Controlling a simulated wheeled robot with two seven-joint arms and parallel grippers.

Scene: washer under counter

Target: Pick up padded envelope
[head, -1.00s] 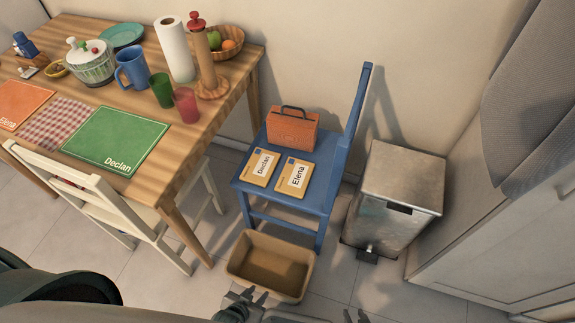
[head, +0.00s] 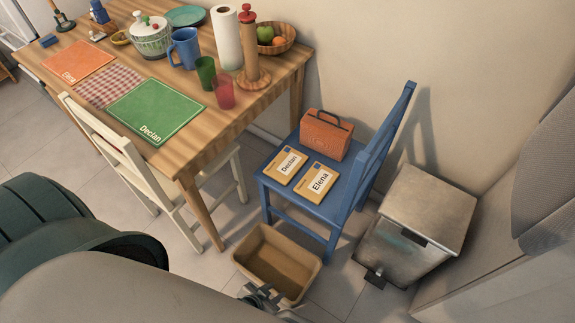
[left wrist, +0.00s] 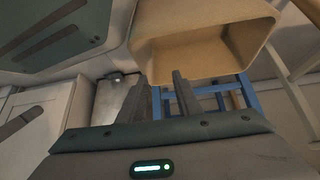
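Two flat yellow padded envelopes lie side by side on the seat of a blue chair (head: 328,207). The left envelope (head: 286,166) has a white label reading "Declan". The right envelope (head: 319,181) has one reading "Elena". My left gripper (head: 264,294) is low in front of the chair, at the near edge of a tan bin, apart from both envelopes. In the left wrist view its two fingers (left wrist: 163,82) stand apart with nothing between them. The envelopes do not show in that view. My right gripper is not in view.
An orange toolbox (head: 326,137) stands behind the envelopes on the seat. The open tan bin (head: 250,279) sits on the floor before the chair. A metal pedal bin (head: 428,210) stands to the right. A laid wooden table (head: 180,157) and a cream chair (head: 115,153) are left.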

